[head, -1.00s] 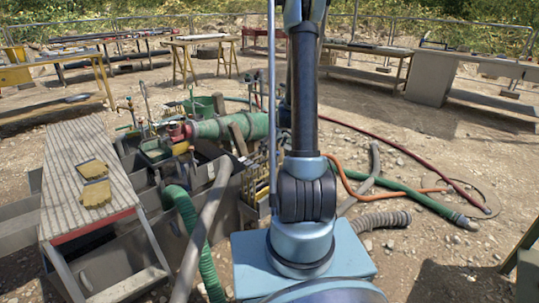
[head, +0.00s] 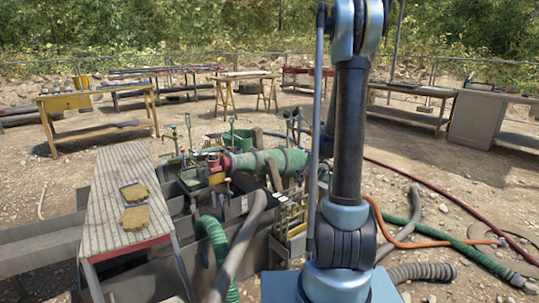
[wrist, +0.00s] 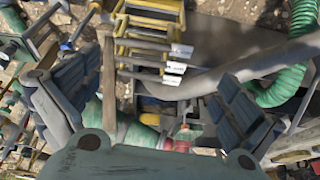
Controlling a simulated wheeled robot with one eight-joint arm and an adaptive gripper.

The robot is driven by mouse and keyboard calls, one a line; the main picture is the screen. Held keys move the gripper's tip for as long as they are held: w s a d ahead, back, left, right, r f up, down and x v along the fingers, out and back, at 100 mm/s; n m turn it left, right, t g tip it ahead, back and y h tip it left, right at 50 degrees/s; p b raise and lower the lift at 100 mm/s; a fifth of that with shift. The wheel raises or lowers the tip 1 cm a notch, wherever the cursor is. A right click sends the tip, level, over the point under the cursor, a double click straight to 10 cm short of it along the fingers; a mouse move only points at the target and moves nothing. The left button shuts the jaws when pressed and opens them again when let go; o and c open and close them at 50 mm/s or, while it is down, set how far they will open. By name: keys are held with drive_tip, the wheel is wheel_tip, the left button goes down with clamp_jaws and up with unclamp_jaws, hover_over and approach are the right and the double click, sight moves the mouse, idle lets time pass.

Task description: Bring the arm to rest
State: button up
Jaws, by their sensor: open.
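My arm (head: 347,150) stands upright at right of centre in the head view, with its upper end running out of the top of the picture. My gripper (wrist: 152,103) shows in the wrist view with its two dark ridged fingers spread wide apart. Nothing is held between them. It points down over a yellow rack (wrist: 148,48) of rods with white tags and the tank gear around it. In the head view I cannot make out the gripper's fingers; the arm covers part of that area.
A green pipe (head: 270,162) with a red end lies over the grey tank. Grey (head: 240,245) and green hoses (head: 217,245) run close by. Work tables stand at the back, with open ground before them.

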drive_tip(key=s+a+r+m, duration=0.1)
drive_tip(key=s+r, duration=0.2)
drive_tip(key=s, duration=0.3)
drive_tip(key=s+a+r+m+h, duration=0.1)
drive_tip(key=s+r, duration=0.2)
drive_tip(key=s, duration=0.3)
drive_tip(key=s+r+m, duration=0.1)
drive_tip(key=s+r, duration=0.3)
drive_tip(key=s, duration=0.3)
drive_tip(key=s+f+m+g+h, duration=0.1)
drive_tip(key=s+f+m, duration=0.2)
drive_tip(key=s, duration=1.4)
